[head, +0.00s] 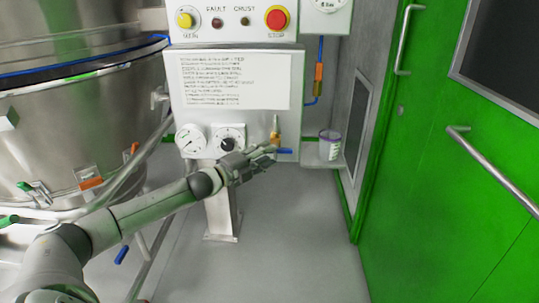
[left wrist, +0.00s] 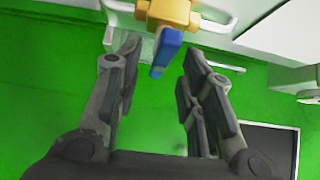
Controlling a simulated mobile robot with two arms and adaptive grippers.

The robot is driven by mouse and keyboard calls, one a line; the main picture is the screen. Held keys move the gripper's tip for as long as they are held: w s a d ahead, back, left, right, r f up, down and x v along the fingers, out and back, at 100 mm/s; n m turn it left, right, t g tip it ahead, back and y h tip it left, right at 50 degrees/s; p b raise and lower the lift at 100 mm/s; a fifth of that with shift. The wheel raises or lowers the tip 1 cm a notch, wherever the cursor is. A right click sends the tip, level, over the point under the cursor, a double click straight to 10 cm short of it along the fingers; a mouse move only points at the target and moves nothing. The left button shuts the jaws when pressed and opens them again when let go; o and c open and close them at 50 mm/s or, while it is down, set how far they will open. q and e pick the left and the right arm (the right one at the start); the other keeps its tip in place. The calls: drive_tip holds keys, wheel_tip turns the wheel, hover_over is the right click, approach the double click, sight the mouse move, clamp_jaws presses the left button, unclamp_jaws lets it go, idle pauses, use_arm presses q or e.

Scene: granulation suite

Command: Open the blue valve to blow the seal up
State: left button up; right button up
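The blue valve handle (head: 285,151) sticks out to the right below the brass valve body (head: 275,137), at the lower right of the control panel. In the left wrist view the blue handle (left wrist: 167,50) hangs from the yellow-brass body (left wrist: 165,13). My left gripper (head: 268,155) is at the handle in the head view and hides part of it. In the left wrist view my left gripper (left wrist: 160,58) is open, with the handle between its spread fingertips. Gaps show on both sides, so neither finger appears to touch it. My right gripper is not in view.
The panel carries a gauge (head: 191,140), a black knob (head: 229,142), an instruction sheet (head: 235,80) and a red stop button (head: 277,18). A small tub (head: 329,145) stands right of the valve. A steel vessel (head: 70,115) is left, a green door (head: 450,180) right. Floor between is clear.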

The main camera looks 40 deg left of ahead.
use_arm(q)
drive_tip(key=shift+x, duration=1)
drive_tip(key=shift+s, duration=0.1)
drive_tip(key=shift+c, duration=0.3)
clamp_jaws()
